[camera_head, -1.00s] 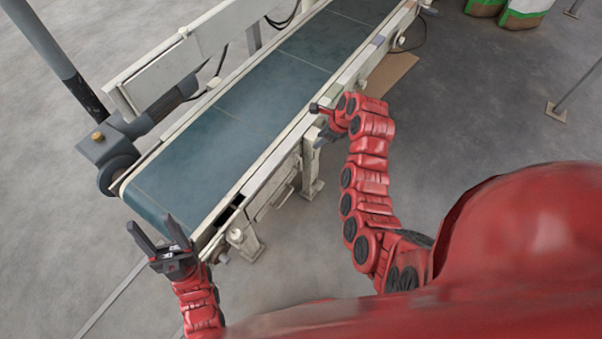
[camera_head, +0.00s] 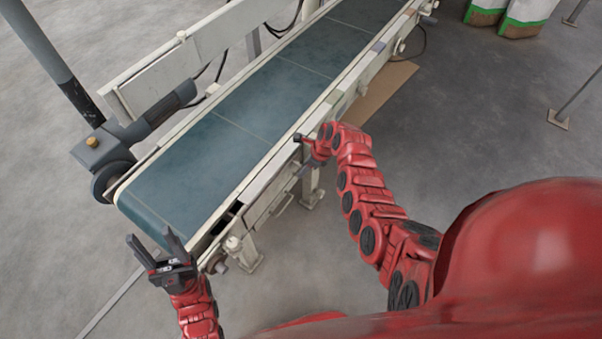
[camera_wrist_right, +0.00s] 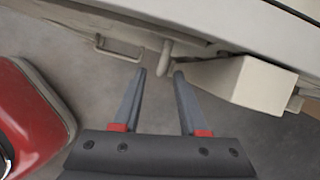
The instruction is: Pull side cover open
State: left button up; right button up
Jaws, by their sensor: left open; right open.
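The side cover seems to be the pale panel on the conveyor's near side (camera_head: 262,212), below the belt edge. A thin wire-like handle (camera_wrist_right: 120,50) sits on the machine's underside in the right wrist view, left of the fingers. My right gripper (camera_head: 301,152) is beside the conveyor's near side, open. In the wrist view its fingertips (camera_wrist_right: 161,73) are apart just below a short rounded peg (camera_wrist_right: 166,56); I cannot tell whether they touch it. My left gripper (camera_head: 156,247) is open and empty near the conveyor's front end.
The blue-green conveyor belt (camera_head: 215,150) runs away to the upper right. A pale block (camera_wrist_right: 236,82) stands close to the right finger in the wrist view. A motor and roller (camera_head: 105,155) are at the left. The floor on the right is largely clear.

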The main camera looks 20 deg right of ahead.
jog(key=shift+b+x, duration=0.7)
jog(key=shift+x, duration=1.2)
jog(key=shift+s, duration=0.1)
grip_shut()
